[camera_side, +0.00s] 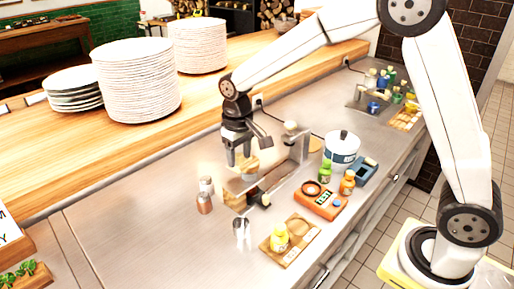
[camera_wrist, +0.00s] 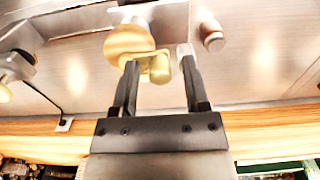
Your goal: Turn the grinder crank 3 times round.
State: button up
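The grinder (camera_side: 236,198) stands on the steel counter, a wooden and dark metal body beside a grey bracket-like frame. My gripper (camera_side: 238,162) hangs down right over it, its two dark fingers apart. In the wrist view, a round wooden-gold knob (camera_wrist: 128,42) and a brass crank piece (camera_wrist: 158,68) lie at the fingertips of my gripper (camera_wrist: 160,58). The brass piece is close to the left finger, with a clear gap to the right finger. I cannot tell whether the left finger touches it. My fingers partly hide the crank in the side view.
Stacked plates (camera_side: 137,85) stand on the wooden ledge behind.

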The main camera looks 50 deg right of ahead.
jog(key=shift+r, duration=0.2)
jog(key=shift+r, duration=2.85)
jog(key=s+d+f+t, duration=0.1)
jog(key=s+d+f, duration=0.2)
jog(key=s+f, duration=0.2)
jog(key=s+d+f+t, duration=0.1)
jog(key=s+d+f, duration=0.2)
jog(key=s, duration=0.9)
jog(key=shift+d+f+t, duration=0.2)
jog(key=shift+f+t, duration=0.1)
jog(key=shift+f, duration=0.6)
jog(key=shift+o, duration=0.2)
jog(key=shift+r, duration=0.15)
